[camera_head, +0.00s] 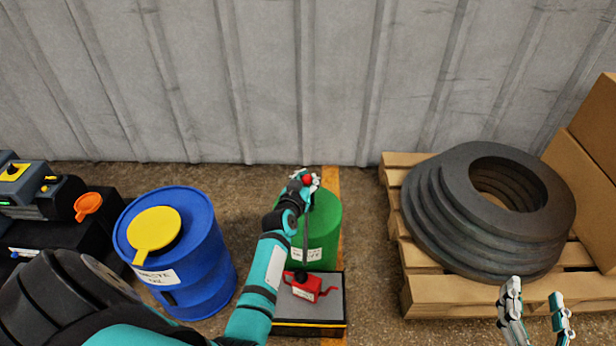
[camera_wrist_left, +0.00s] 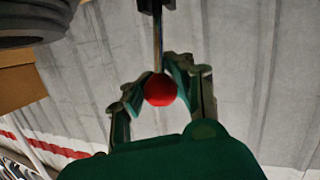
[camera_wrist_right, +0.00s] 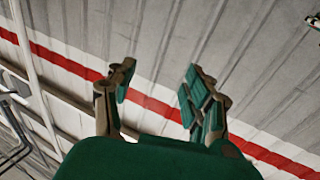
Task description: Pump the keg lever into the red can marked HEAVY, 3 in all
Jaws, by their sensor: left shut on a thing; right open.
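A green keg (camera_head: 321,232) with a white label stands on the floor near the middle of the head view. Its lever ends in a red ball knob (camera_head: 308,180). My left gripper (camera_head: 304,184) is shut on this knob above the keg. In the left wrist view the red knob (camera_wrist_left: 160,90) sits between the fingers on a thin rod. A small red can (camera_head: 309,288) stands on a dark platform with a grey top (camera_head: 328,312), in front of the keg. No marking on the can is readable. My right gripper (camera_head: 536,306) is open and empty at the lower right.
A blue drum (camera_head: 205,262) with a yellow paddle-shaped piece (camera_head: 154,232) on top stands at left. Dark equipment with an orange funnel (camera_head: 88,205) is further left. A pallet (camera_head: 440,293) with stacked dark rings (camera_head: 445,225) and cardboard boxes (camera_head: 592,130) is at right. A corrugated wall (camera_head: 270,80) closes the back.

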